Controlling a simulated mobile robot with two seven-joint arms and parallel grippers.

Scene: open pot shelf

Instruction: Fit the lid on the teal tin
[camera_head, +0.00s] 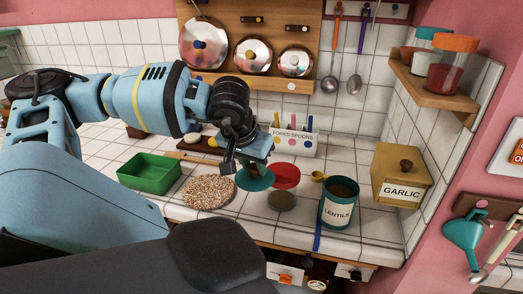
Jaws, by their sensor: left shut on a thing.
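The teal tin (337,213), labelled LENTILS, stands upright on the white tiled counter. Its top is open and dark contents show inside. The teal lid (254,181) is a round disc hanging below my left gripper (250,165), left of the tin and apart from it. My left gripper is shut on the lid and holds it above the counter; the fingers partly hide its top. My right gripper is not in view.
A round speckled mat (209,192) and green tray (150,174) lie left. A GARLIC box (401,178) stands right of the tin. A utensil holder (294,142) is behind.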

